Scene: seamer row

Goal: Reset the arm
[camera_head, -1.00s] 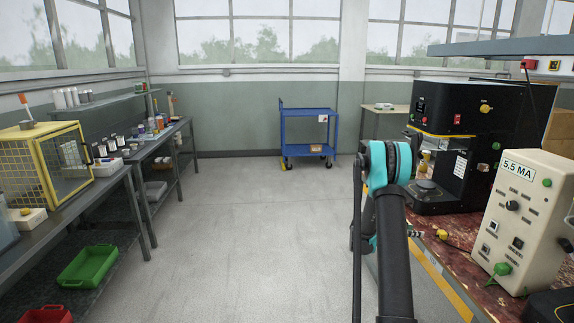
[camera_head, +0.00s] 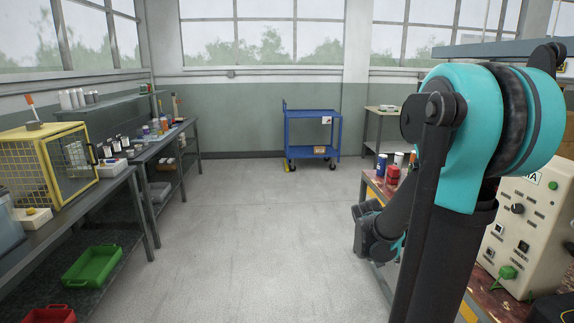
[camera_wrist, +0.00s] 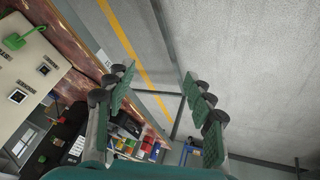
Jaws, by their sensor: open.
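My gripper (camera_wrist: 158,82) shows in the wrist view with its two green-padded fingers spread apart. The space between the fingers is empty, with grey floor behind it. In the head view my arm, teal and black, is folded up large at the right; its far end hangs low by the front edge of the right workbench. I cannot make out the fingers in the head view.
The right workbench (camera_wrist: 88,38) carries a cream control box (camera_head: 528,225), close beside my arm. Left are a grey bench (camera_head: 80,203), a yellow mesh cage (camera_head: 33,168) and a green bin (camera_head: 90,265). A blue cart (camera_head: 312,130) stands at the back. The middle floor is clear.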

